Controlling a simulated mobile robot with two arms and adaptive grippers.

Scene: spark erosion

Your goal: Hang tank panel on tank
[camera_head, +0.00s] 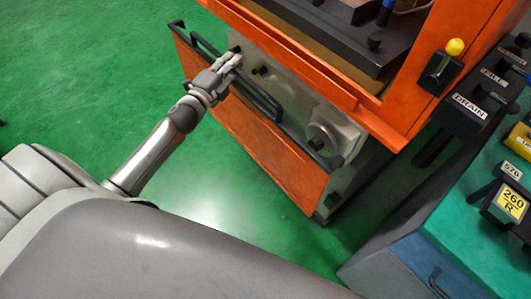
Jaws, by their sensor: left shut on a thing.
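The tank panel (268,150) is a flat orange sheet with a dark rail and bar handle along its top edge. It stands upright and slightly tilted in the picture, close in front of the grey lower body of the machine. The tank (290,58) has an orange rim above the panel. My left gripper (232,66) comes in from the left and is shut on the panel's dark handle near its left part. Whether the panel touches the tank body cannot be told. My right gripper is not in view.
A teal-topped cabinet (455,205) with labelled blocks stands at the lower right. Green floor (80,70) is clear at the left.

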